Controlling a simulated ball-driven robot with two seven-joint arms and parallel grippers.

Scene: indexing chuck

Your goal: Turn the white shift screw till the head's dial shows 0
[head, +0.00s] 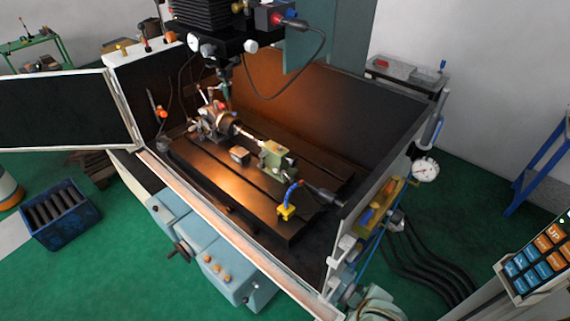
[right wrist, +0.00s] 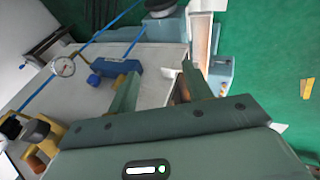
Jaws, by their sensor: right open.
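A small white dial (head: 194,44) faces me on the dark machine head at the top of the head view. A white round knob (head: 251,46), which looks like the shift screw, sits to its right on the same head. The dial's reading is too small to tell. My right gripper (right wrist: 160,82) is open and empty in the right wrist view, its two greenish fingers apart above a pale surface. It is well away from the machine head and touches neither dial nor knob. My left gripper is not in view.
The enclosure holds a slotted table (head: 215,180) with an indexing chuck (head: 217,122) and a green tailstock (head: 277,158). Its open door (head: 60,110) swings left. A round gauge (head: 425,169) stands right of the enclosure and also shows in the right wrist view (right wrist: 64,66). A pendant (head: 540,255) is at right.

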